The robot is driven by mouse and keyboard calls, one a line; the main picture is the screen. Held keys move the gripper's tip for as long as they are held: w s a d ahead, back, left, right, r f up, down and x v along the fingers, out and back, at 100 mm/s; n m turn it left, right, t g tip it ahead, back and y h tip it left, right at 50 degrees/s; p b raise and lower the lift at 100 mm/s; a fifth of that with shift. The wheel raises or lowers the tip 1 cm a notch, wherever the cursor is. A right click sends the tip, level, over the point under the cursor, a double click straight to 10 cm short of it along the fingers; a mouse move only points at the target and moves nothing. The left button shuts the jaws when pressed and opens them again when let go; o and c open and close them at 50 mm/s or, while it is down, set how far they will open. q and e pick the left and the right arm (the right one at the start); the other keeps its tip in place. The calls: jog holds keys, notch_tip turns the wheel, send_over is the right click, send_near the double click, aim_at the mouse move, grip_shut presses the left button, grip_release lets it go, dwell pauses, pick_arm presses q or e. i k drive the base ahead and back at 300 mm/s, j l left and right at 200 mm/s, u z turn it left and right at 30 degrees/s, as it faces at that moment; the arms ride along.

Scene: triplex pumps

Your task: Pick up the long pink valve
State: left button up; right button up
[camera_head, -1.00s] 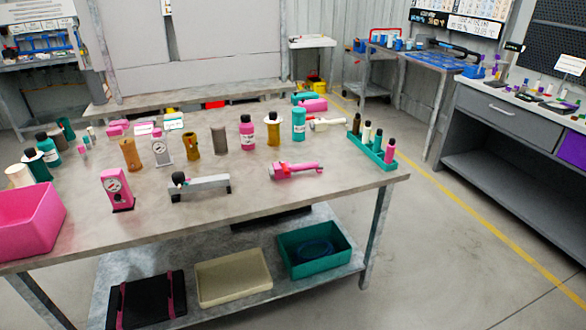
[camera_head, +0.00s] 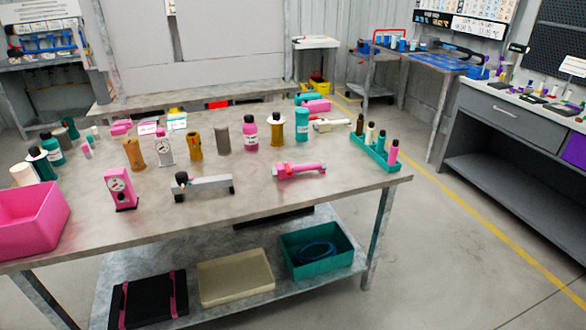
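A long pink piece (camera_head: 299,170), which looks like the long pink valve, lies flat on the grey workbench (camera_head: 240,200) near its front edge, right of centre. It has a thin shaft and a thicker left end; its finer shape is too blurred to tell. Nothing touches it. Neither of my grippers shows in the head view.
Left of the pink piece are a silver bar tool (camera_head: 203,187) and a pink gauge (camera_head: 121,188). A teal rack (camera_head: 376,155) of small bottles stands to its right. Several bottles and cylinders stand behind. A pink bin (camera_head: 30,222) sits at the left.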

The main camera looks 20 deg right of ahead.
aim_at(280, 171)
jog(key=i+l, duration=1.5)
jog(key=l, duration=0.15)
